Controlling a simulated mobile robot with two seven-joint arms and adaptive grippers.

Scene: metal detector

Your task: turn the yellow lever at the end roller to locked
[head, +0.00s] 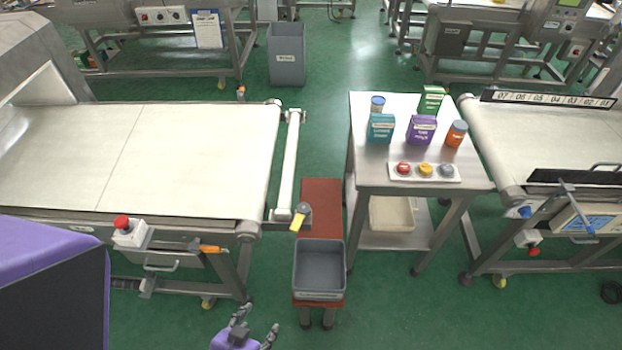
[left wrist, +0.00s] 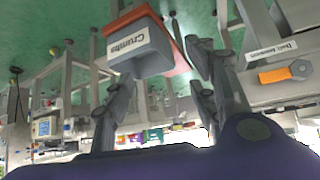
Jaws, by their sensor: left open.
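The yellow lever (head: 297,222) is on the near end of the end roller (head: 289,165), beside a grey round hub, at the right end of the left conveyor. It points down and slightly left in the head view; I cannot read any lock marking. I cannot make the lever out in the left wrist view. My left gripper (head: 257,320) is open and empty at the bottom of the head view, below and left of the lever and well apart from it. Its spread fingers also show in the left wrist view (left wrist: 160,62). My right gripper is not in view.
A grey bin (head: 319,288) sits on a red stand (head: 320,190) close to the lever; its label reads "Crumbs" in the left wrist view (left wrist: 127,45). An orange handle (head: 210,249) and a red stop button (head: 121,222) are on the conveyor's near side. A steel table (head: 360,165) stands right.

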